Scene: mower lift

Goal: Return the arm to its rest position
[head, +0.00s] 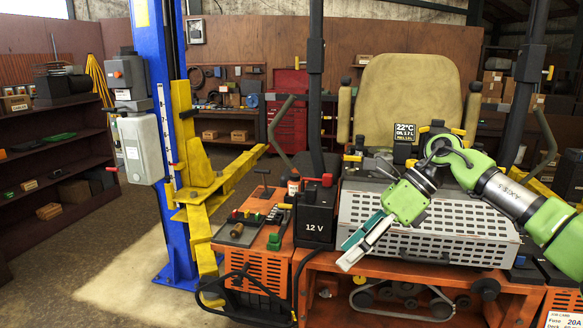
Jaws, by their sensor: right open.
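My right arm comes in from the right edge, green and dark grey, bent at a raised elbow. Its right gripper (350,254) points down and left, in front of the grey perforated cover (461,229) of the orange mower (400,268). One finger looks teal and the other white; the jaws are open, and I see nothing held between them. Whether the fingertips touch the cover cannot be told. My left gripper is not in view.
A black 12 V battery (315,216) stands left of the cover. Behind is a tan seat (405,95) between dark posts. A blue lift post (164,140) with yellow arms (205,184) and a grey control box (141,149) stands left. Shelves (53,152) line the left wall.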

